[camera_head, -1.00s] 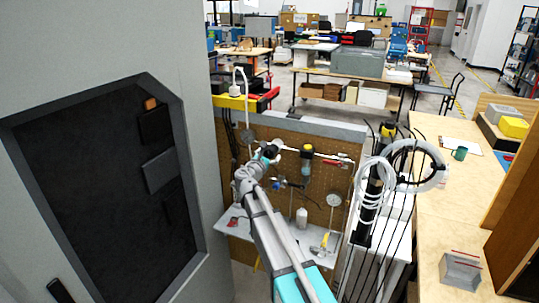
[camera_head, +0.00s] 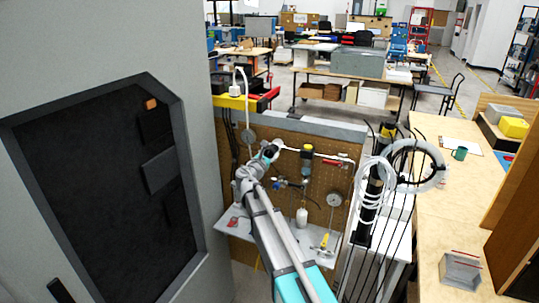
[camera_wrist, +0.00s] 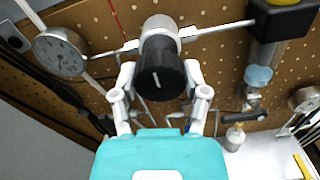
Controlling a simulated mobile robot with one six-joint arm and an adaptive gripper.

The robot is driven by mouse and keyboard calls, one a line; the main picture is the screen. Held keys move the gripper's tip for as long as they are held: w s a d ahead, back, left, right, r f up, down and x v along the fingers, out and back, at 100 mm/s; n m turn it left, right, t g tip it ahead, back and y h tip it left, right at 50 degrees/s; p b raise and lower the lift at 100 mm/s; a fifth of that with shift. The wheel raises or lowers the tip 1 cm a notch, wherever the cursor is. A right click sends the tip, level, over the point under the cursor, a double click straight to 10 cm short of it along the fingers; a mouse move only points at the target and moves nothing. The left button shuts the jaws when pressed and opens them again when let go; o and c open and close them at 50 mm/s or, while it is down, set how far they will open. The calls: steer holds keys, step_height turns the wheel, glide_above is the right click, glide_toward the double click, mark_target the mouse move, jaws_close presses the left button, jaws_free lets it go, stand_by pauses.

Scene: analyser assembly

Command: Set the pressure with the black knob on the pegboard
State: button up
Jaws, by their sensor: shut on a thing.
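The black knob (camera_wrist: 160,82) with a pale line on its face sits on a silver regulator body (camera_wrist: 158,28) on the pegboard (camera_wrist: 215,70). In the wrist view, the two fingers of my gripper (camera_wrist: 160,68) stand on either side of the knob and are shut on it. The knob's line is close to upright, slightly tilted.
Right of the knob, a pipe leads to a filter unit with a clear bowl (camera_wrist: 260,75). Another gauge (camera_head: 333,199) hangs lower right. A white shelf (camera_head: 280,238) lies below. Coiled tubing (camera_head: 375,190) stands right and a grey cabinet (camera_head: 100,150) left.

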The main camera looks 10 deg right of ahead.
steer(key=shift+m, duration=0.5)
steer(key=m, duration=2)
steer(key=shift+m, duration=0.3)
steer(key=m, duration=0.3)
steer(key=shift+m, duration=0.3)
steer(key=m, duration=0.3)
steer(key=shift+m, duration=0.3)
